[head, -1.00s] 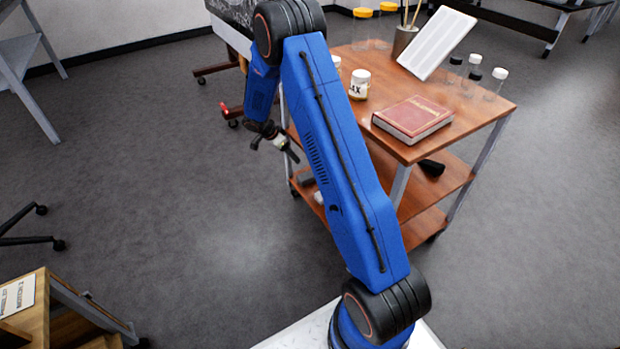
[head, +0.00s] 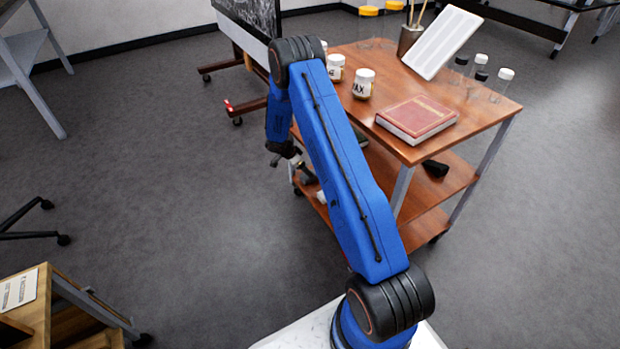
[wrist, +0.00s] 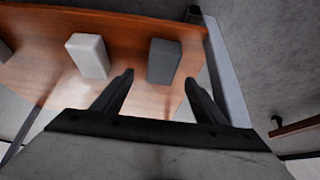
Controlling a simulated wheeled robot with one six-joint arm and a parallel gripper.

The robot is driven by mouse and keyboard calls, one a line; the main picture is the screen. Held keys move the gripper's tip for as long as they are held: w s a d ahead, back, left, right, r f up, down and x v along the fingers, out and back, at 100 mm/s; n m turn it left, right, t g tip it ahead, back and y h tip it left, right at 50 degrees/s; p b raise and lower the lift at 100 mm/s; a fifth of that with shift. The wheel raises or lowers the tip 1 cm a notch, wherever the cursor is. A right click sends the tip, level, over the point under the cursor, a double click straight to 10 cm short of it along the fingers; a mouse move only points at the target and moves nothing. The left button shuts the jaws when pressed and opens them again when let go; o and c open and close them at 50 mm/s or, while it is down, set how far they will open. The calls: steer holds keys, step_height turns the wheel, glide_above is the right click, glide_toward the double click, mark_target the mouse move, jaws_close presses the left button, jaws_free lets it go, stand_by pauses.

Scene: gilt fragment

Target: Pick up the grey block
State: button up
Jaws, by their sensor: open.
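In the wrist view the grey block (wrist: 164,61) stands on a wooden shelf of the cart. It is just beyond my gripper (wrist: 160,88), whose two dark fingers are apart with nothing between them. The block appears ahead of the gap between the fingertips, apart from both. A white block (wrist: 88,56) stands to its left on the same shelf. In the head view my gripper (head: 294,166) is small at the cart's left side, partly hidden by my arm. I cannot clearly make out the grey block there.
A grey cart post (wrist: 225,70) rises close on the right of the gripper. The cart's top (head: 478,120) carries a red book (head: 417,117), white-lidded jars (head: 364,84) and a white tray (head: 441,42). A black object (head: 434,168) lies on a lower shelf.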

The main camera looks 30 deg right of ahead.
steer(key=shift+x, duration=3.35)
steer(key=shift+w, duration=0.15)
steer(key=c, duration=1.1)
